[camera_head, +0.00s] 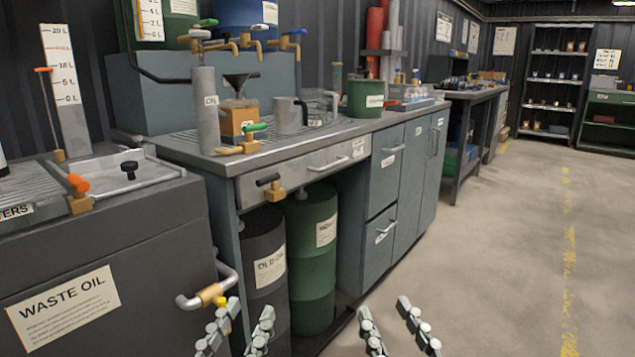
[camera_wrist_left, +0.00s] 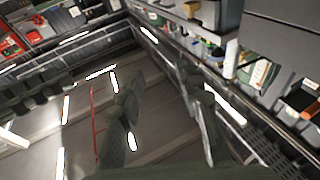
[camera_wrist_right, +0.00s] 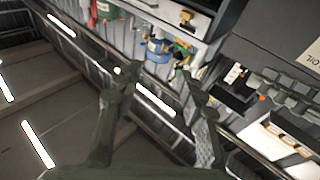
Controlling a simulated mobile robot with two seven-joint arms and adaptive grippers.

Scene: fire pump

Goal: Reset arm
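My left gripper (camera_head: 238,328) is low in the head view, in front of the workbench cabinets. Its two fingers stand apart with nothing between them. In the left wrist view its fingers (camera_wrist_left: 160,110) are spread, with the ceiling and shelves behind. My right gripper (camera_head: 392,328) is to its right in the head view, above the floor. Its fingers are also apart and empty. In the right wrist view its fingers (camera_wrist_right: 158,105) are spread, with the ceiling and bench behind. Neither gripper touches anything that I can see. The arm links are not in view in the head view.
A dark waste oil cabinet (camera_head: 110,255) stands at the left, with a pipe handle (camera_head: 205,295) close to the left gripper. Dark and green drums (camera_head: 312,260) stand under the workbench (camera_head: 290,150). Open concrete floor (camera_head: 500,230) lies to the right.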

